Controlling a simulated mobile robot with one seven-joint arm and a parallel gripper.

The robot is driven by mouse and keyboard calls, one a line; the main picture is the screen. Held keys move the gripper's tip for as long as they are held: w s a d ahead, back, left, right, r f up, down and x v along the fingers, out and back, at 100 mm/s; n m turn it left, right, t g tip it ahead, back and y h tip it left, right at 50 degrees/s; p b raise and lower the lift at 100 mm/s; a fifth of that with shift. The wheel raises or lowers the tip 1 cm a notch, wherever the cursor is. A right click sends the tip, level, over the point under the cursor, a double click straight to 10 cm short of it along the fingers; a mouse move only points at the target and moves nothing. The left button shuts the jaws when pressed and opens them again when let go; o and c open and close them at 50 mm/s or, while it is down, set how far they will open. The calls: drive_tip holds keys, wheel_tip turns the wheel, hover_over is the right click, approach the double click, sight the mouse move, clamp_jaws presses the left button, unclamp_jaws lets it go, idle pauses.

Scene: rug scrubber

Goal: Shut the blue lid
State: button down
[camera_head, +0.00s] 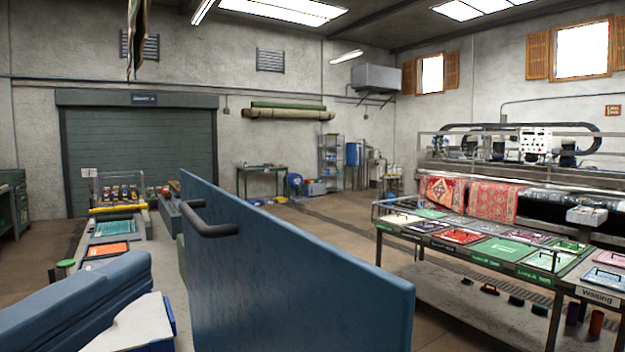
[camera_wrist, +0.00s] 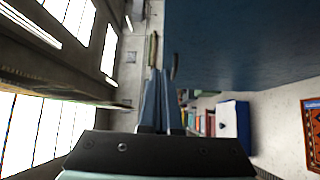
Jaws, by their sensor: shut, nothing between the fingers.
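The blue lid (camera_head: 290,270) stands open as a large upright panel across the middle of the head view. A dark bar handle (camera_head: 208,222) sticks out from its face near the far upper end. In the wrist view the lid (camera_wrist: 240,45) fills the upper right, and a dark handle (camera_wrist: 174,66) shows at its left edge. My gripper (camera_wrist: 158,75) is shut and empty, its fingers pointing up the picture just left of the lid's edge. I cannot tell whether it touches the handle. The lid's lower edge and hinge are out of view.
A display table (camera_head: 470,262) with rug samples stands at the right. A blue and white box (camera_wrist: 233,122) shows in the wrist view. The floor between lid and display table is open.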

drive_tip(key=p, duration=0.8)
approach(268, 220)
drive_tip(key=w+a, duration=0.2)
drive_tip(key=w, duration=0.2)
drive_tip(key=shift+w+d+r, duration=0.1)
drive_tip(key=shift+w+d, duration=0.25)
drive_tip(key=shift+d, duration=0.2)
drive_tip(key=shift+w+d+r, duration=0.1)
drive_tip(key=shift+w+d, duration=0.2)
drive_tip(key=shift+d, duration=0.25)
drive_tip(key=shift+w+d+f+n+p, duration=0.1)
drive_tip(key=shift+w+d+n+p, duration=0.15)
drive_tip(key=shift+d+n+p, duration=0.15)
